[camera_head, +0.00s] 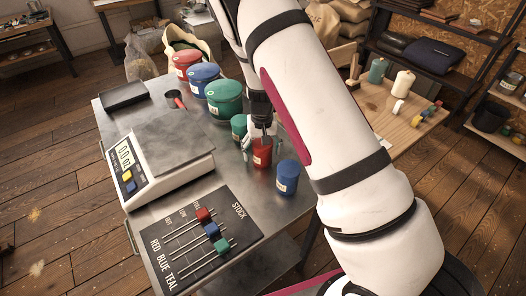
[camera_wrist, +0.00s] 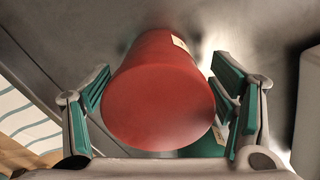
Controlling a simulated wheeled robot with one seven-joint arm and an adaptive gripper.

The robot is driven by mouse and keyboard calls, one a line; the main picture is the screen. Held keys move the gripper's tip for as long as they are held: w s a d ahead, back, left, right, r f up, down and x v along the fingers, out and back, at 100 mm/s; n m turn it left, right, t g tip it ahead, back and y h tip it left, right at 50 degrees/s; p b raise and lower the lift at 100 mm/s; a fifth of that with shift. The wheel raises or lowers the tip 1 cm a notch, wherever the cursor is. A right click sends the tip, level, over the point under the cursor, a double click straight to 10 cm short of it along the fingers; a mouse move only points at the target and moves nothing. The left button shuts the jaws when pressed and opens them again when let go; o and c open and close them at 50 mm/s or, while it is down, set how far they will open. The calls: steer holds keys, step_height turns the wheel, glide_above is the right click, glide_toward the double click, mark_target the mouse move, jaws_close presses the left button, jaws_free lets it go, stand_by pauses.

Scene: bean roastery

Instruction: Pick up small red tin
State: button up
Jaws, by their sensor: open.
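The small red tin (camera_head: 262,153) stands on the metal table between a small green tin (camera_head: 239,127) and a small blue tin (camera_head: 288,176). My gripper (camera_head: 261,132) is over the red tin, pointing down. In the wrist view the red tin (camera_wrist: 158,95) fills the middle, between the two teal-padded fingers of my gripper (camera_wrist: 160,100). The fingers are open, one on each side of it. I cannot tell whether either pad touches the tin. Part of the green tin (camera_wrist: 203,146) shows behind it.
Larger red (camera_head: 186,64), blue (camera_head: 204,76) and green (camera_head: 224,100) tins stand farther back. A digital scale (camera_head: 165,155), a black tray (camera_head: 124,96) and a stock slider board (camera_head: 200,240) occupy the left and front. A wooden table (camera_head: 385,125) with candles stands right.

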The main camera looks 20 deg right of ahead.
steer(key=shift+f, duration=0.8)
steer(key=shift+c, duration=0.4)
steer(key=c, duration=1.2)
